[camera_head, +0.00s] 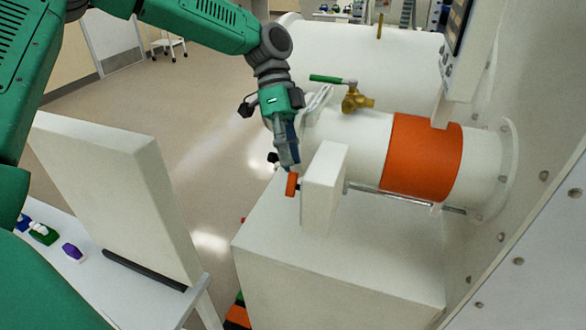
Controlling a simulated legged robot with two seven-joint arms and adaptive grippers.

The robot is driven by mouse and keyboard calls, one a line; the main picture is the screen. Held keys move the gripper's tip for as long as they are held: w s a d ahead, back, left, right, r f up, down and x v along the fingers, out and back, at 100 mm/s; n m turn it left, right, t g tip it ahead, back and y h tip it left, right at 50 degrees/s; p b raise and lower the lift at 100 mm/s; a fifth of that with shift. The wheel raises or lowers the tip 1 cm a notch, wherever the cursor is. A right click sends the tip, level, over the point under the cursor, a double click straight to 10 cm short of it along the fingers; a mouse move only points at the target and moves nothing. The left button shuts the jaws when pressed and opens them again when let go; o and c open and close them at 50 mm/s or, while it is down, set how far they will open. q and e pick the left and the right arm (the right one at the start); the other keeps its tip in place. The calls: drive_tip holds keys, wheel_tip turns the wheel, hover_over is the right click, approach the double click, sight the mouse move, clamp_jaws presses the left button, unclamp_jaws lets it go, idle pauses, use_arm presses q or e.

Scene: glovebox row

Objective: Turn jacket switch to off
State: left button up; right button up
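A small orange switch handle (292,184) sticks out from the left side of an upright white box (325,184). The box stands beside a white cylinder with a wide orange jacket (422,157) around it. My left gripper (288,165) points down, with its tips at the top of the orange handle. I cannot tell whether they touch it or whether the fingers are open or shut. The handle's mounting and any off marking are hidden from this side. My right gripper is out of view.
A brass valve with a green lever (340,80) sits on top of the cylinder, right of my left wrist. A white cabinet (340,262) lies below. A tall white panel (118,190) stands on a table at the left. Open floor (190,130) lies between.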

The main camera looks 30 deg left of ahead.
use_arm(q)
drive_tip(key=v, duration=0.8)
drive_tip(key=shift+w+a, duration=0.25)
drive_tip(key=shift+r, duration=0.15)
idle(0.3)
